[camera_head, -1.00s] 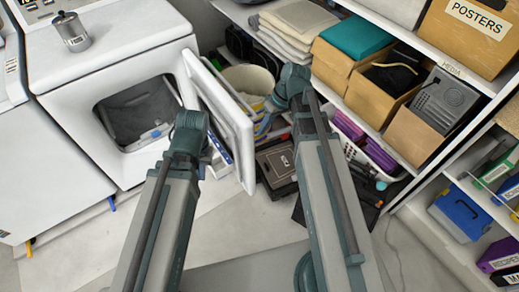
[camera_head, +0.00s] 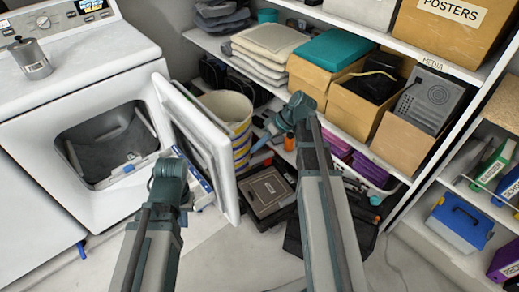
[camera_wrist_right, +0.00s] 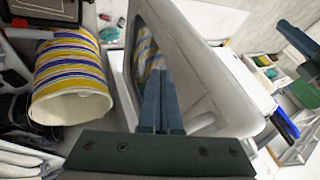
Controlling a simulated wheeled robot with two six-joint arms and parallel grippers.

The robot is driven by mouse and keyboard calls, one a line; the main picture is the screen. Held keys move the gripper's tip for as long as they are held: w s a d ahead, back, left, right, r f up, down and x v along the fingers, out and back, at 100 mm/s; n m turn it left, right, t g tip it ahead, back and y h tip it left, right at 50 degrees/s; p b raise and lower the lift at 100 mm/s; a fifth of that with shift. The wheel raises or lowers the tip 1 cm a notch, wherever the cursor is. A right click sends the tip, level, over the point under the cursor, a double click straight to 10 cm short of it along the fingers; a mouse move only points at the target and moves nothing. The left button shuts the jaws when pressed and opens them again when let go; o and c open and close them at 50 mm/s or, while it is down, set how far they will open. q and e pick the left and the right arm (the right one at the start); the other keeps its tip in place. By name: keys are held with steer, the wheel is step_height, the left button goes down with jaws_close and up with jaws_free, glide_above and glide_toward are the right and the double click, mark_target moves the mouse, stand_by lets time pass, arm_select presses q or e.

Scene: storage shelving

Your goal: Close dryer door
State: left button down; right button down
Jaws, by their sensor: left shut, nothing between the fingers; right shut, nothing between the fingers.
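The white dryer (camera_head: 40,160) stands at the left with its dark drum opening (camera_head: 108,145) showing. Its door (camera_head: 205,135) is open and swung out to the right; it also shows in the right wrist view (camera_wrist_right: 215,80). My left gripper (camera_head: 186,196) is low beside the door's dryer-facing side; its fingertips are hard to make out. My right gripper (camera_head: 264,140) is shut and empty on the door's other side, to its right. In the right wrist view its closed fingers (camera_wrist_right: 160,100) point toward the door, overlapping it; contact cannot be told.
A striped bin (camera_head: 240,125) stands behind the door, close to my right gripper. A dark case (camera_head: 267,195) lies on the floor right of the door. Shelves with boxes (camera_head: 415,120) fill the right side. A metal canister (camera_head: 30,60) stands on the dryer.

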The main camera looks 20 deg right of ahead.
steer(key=a+f+b, duration=0.3)
steer(key=a+f, duration=0.1)
steer(key=a, duration=0.3)
steer(key=shift+f, duration=0.3)
steer(key=shift+s, duration=0.1)
